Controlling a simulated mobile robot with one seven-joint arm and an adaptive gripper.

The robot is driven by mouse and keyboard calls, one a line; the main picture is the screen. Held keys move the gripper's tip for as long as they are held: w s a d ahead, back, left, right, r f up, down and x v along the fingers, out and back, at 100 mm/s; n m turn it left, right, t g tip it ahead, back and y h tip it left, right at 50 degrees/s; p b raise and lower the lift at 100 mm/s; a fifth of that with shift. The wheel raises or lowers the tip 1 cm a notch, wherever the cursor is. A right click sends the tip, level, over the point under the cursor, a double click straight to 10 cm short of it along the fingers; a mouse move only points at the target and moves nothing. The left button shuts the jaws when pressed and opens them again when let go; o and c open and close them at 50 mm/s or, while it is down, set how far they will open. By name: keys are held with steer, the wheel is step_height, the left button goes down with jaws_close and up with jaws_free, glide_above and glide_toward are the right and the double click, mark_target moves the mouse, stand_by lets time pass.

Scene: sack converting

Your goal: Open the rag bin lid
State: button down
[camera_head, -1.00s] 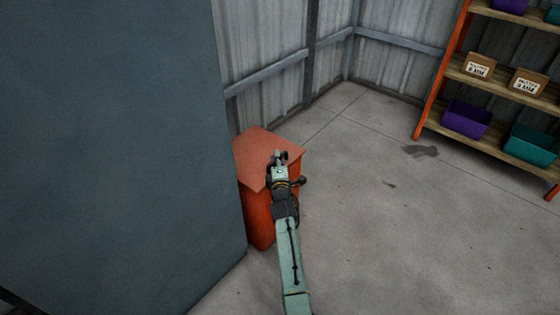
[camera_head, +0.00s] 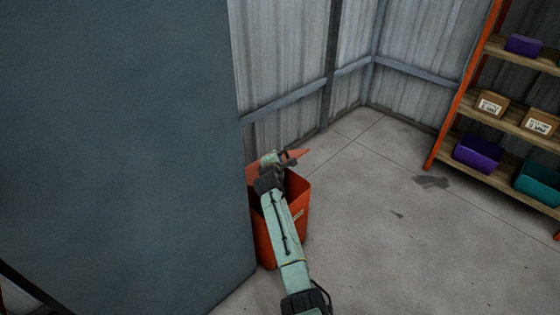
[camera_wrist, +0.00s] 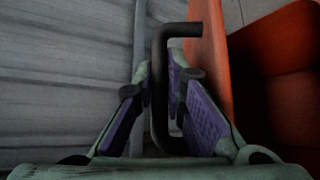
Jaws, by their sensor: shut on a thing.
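The orange rag bin (camera_head: 295,205) stands on the floor beside a large blue-grey panel, and its dark inside shows. Its lid (camera_head: 292,158) is raised at the back, tilted up on the wall side. In the wrist view the lid (camera_wrist: 207,55) is seen nearly edge-on, with the open bin (camera_wrist: 280,75) to its right. A black bent handle (camera_wrist: 160,85) stands out from the lid. My gripper (camera_wrist: 160,95) has its purple-padded fingers on either side of this handle and is shut on it. In the head view my gripper (camera_head: 287,160) is at the lid, partly hiding it.
The tall blue-grey panel (camera_head: 120,140) fills the left, close beside the bin. A corrugated wall (camera_head: 285,60) is behind the bin. A shelf rack (camera_head: 490,110) with boxes and coloured bins stands at the right. The floor (camera_head: 370,220) between is clear.

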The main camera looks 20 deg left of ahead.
steer(key=shift+w+a+r, duration=0.2)
steer(key=shift+a+r, duration=0.35)
steer(key=shift+r, duration=0.05)
steer(key=c, duration=1.9)
jaws_free()
steer(key=shift+s+d, duration=0.15)
steer(key=shift+s, duration=0.1)
steer(key=v, duration=1.1)
steer(key=shift+s+d, duration=0.1)
steer(key=shift+s, duration=0.15)
